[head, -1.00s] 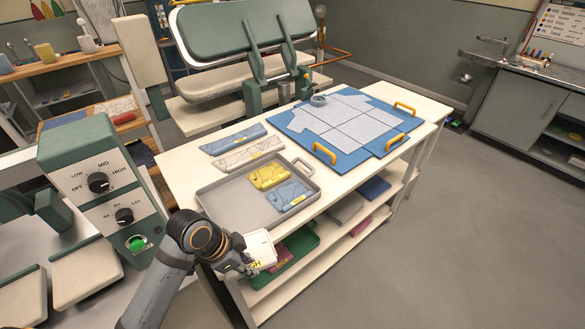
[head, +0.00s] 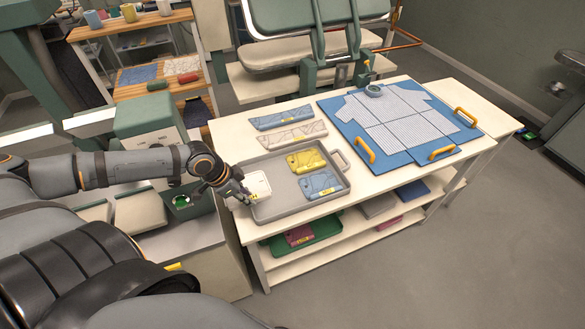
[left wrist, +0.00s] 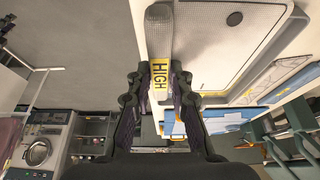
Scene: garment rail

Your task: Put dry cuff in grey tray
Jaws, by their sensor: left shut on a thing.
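My left gripper (head: 238,193) is shut on a white, round-cornered cuff (head: 259,183) at the left end of the grey tray (head: 273,208). The cuff overlaps the tray's left end in the head view; I cannot tell whether it touches the tray. In the left wrist view the cuff (left wrist: 218,40) shows a pale textured face and a dark round spot. A yellow label reading HIGH (left wrist: 160,75) sits at the fingers. A yellow piece (head: 307,162) and a blue piece (head: 320,184) lie in the tray's right half. My right gripper is out of view.
A blue strip (head: 284,119) and a beige strip (head: 287,135) lie behind the tray on the white table. A blue board (head: 345,117) with yellow handles holds grey fabric to the right. A green tray (head: 315,238) is on the shelf below. A press (head: 307,47) stands behind.

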